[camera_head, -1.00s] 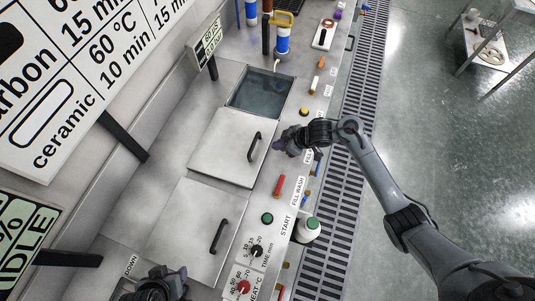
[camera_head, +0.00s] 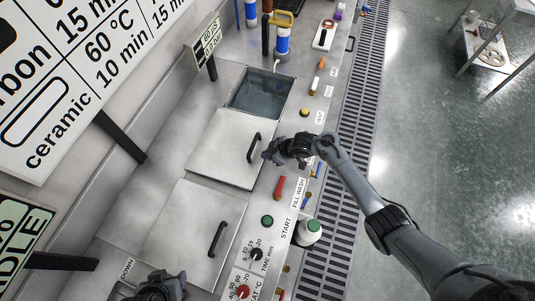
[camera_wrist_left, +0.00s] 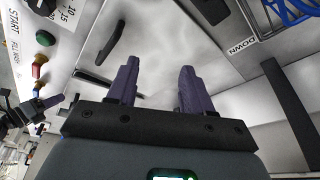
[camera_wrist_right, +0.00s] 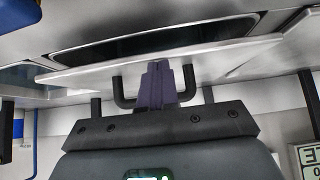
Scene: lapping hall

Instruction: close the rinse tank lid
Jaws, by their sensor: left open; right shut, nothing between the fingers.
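The rinse tank lid (camera_head: 220,150) is a flat grey metal plate with a black bar handle (camera_head: 253,148). My right gripper (camera_head: 268,154) is shut and empty, close to the right side of the handle. In the right wrist view its closed fingers (camera_wrist_right: 158,68) overlap the black handle (camera_wrist_right: 122,95); I cannot tell whether they touch it. My left gripper (camera_head: 168,277) is open and empty at the bottom of the head view. Its spread fingers also show in the left wrist view (camera_wrist_left: 159,68).
A second closed lid (camera_head: 190,235) with a black handle lies nearer. The front panel carries a red lever (camera_head: 279,188), a green button (camera_head: 267,221) and knobs. A white bottle (camera_head: 308,232) stands at the panel edge. Sign posts rise along the back.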

